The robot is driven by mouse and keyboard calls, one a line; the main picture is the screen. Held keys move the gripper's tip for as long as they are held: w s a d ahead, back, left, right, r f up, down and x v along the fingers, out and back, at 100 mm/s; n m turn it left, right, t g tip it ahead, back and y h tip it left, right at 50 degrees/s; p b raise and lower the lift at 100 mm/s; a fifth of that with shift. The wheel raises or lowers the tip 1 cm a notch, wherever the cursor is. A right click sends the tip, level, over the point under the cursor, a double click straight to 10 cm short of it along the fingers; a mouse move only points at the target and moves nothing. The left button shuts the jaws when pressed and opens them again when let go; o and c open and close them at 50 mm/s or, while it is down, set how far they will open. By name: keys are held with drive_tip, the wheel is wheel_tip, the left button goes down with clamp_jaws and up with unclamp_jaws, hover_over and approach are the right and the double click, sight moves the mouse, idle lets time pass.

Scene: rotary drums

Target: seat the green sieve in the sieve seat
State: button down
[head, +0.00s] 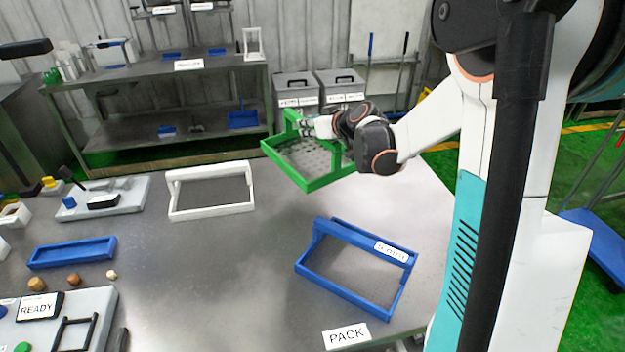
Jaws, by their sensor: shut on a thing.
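The green sieve (308,160) has a square green rim, a grey perforated mesh and an upright handle at its far side. My gripper (307,126) is shut on that handle and holds the sieve in the air, slightly tilted. The sieve appears above the back right part of the table. A blue open frame (342,286) with a raised back bar and a small white label sits on the table below and to the right of it. A white open frame (211,212) sits to the left. The labels do not read clearly enough to tell which frame is the seat.
The grey table (220,285) has free room in the middle. A blue tray (72,253), a grey tray of parts (103,200) and a READY board (60,318) stand at the left. A PACK sign (346,335) lies at the front edge. Shelving (165,115) stands behind.

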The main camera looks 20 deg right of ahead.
wheel_tip(320, 180, down, 14)
drive_tip(key=b, duration=0.4)
drive_tip(key=shift+f, duration=0.25)
drive_tip(key=shift+f+b, duration=0.1)
drive_tip(key=shift+b, duration=0.25)
drive_tip(key=c, duration=1.4)
unclamp_jaws()
